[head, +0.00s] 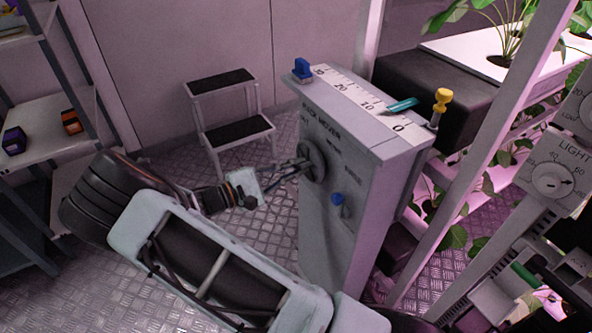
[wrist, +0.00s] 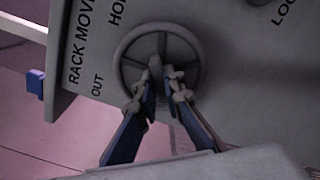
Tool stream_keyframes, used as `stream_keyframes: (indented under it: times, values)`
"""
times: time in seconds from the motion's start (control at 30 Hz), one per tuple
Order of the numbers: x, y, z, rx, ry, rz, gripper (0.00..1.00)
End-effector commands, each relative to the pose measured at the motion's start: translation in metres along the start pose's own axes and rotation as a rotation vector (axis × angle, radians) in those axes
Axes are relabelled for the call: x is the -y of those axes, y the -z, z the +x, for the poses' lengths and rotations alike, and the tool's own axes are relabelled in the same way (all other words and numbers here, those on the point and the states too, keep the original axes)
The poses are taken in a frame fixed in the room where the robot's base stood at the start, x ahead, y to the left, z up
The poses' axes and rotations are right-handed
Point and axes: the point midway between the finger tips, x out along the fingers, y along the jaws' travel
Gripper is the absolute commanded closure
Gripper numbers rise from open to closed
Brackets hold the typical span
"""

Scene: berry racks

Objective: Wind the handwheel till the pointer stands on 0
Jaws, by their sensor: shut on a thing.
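The handwheel (head: 312,160) is a grey spoked wheel on the front of the grey rack mover box (head: 338,190). My gripper (head: 303,168) reaches it from the left and is shut on it. In the wrist view, my fingertips (wrist: 161,88) close over the lower middle of the handwheel (wrist: 197,48). They hide the exact part held. The teal pointer (head: 402,105) lies across the white scale (head: 355,92) on the box top. Its tip is between the 10 and the 0.
A blue block (head: 302,70) and a yellow-topped peg (head: 441,103) stand at opposite ends of the box top. A step stool (head: 233,131) stands behind my arm. Shelves are at the left, plant racks at the right.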

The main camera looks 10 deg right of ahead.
Motion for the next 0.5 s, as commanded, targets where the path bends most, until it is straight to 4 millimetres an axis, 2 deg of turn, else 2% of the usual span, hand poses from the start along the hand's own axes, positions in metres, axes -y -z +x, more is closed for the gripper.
stream_keyframes:
  times: [0.2,0.5]
  values:
    - [0.0014,0.0012,-0.0008,-0.001,0.000,0.178,1.00]
    - [0.0007,0.0006,-0.0005,0.000,0.000,0.338,1.00]
